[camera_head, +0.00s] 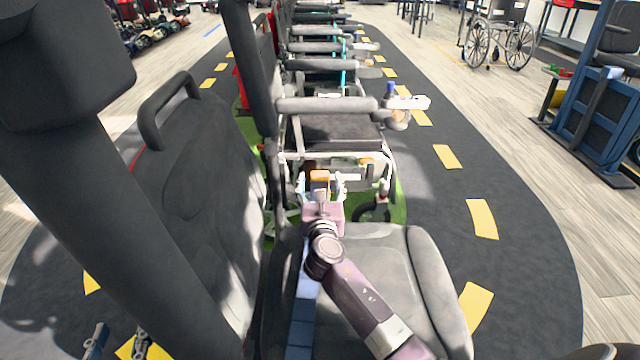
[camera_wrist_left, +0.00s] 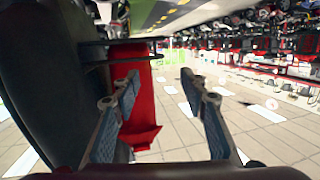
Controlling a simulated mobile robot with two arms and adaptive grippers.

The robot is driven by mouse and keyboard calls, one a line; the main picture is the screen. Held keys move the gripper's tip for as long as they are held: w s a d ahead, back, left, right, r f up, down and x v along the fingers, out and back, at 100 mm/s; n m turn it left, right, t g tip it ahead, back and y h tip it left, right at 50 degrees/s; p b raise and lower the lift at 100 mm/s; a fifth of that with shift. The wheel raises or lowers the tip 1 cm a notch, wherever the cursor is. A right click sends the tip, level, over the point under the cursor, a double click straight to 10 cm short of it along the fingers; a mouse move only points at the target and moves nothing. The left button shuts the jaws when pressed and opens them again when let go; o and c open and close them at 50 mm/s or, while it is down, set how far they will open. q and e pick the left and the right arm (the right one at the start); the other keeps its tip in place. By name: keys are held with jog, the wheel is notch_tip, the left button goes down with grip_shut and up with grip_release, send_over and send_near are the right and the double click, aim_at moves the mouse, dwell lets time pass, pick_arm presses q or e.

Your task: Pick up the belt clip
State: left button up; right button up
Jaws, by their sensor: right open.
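My right gripper (camera_head: 321,184) reaches over the front scooter's grey seat (camera_head: 370,270). Its fingers are apart around a small orange piece (camera_head: 320,176), which may be the belt clip; I cannot tell whether they touch it. A blue strap (camera_head: 302,320) lies along the seat's left side, partly hidden by my right arm. My left gripper (camera_head: 118,342) is low at the bottom left of the head view, away from the orange piece. In the left wrist view its fingers (camera_wrist_left: 160,82) are wide apart and empty, with a red panel (camera_wrist_left: 138,110) beyond them.
A row of scooter seats with grey armrests (camera_head: 326,105) runs away ahead. A black seat back (camera_head: 200,170) stands close on the left. Dark floor with yellow dashes (camera_head: 482,219) is clear on the right. A wheelchair (camera_head: 500,40) and blue frame (camera_head: 595,125) stand farther right.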

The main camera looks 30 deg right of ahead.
aim_at(320, 177)
jog(key=b+x, duration=0.1)
jog(key=x, duration=0.2)
jog(key=shift+f, duration=0.15)
jog(key=shift+w+d, duration=0.1)
jog(key=shift+w, duration=0.05)
pick_arm(q)
notch_tip(320, 177, up, 8)
jog(key=d+t+h, duration=0.1)
jog(key=t, duration=0.3)
jog(key=shift+w+f, duration=0.15)
pick_arm(e)
jog(key=shift+c, duration=0.5)
jog(key=c, duration=1.2)
pick_arm(q)
jog(key=shift+f, duration=0.1)
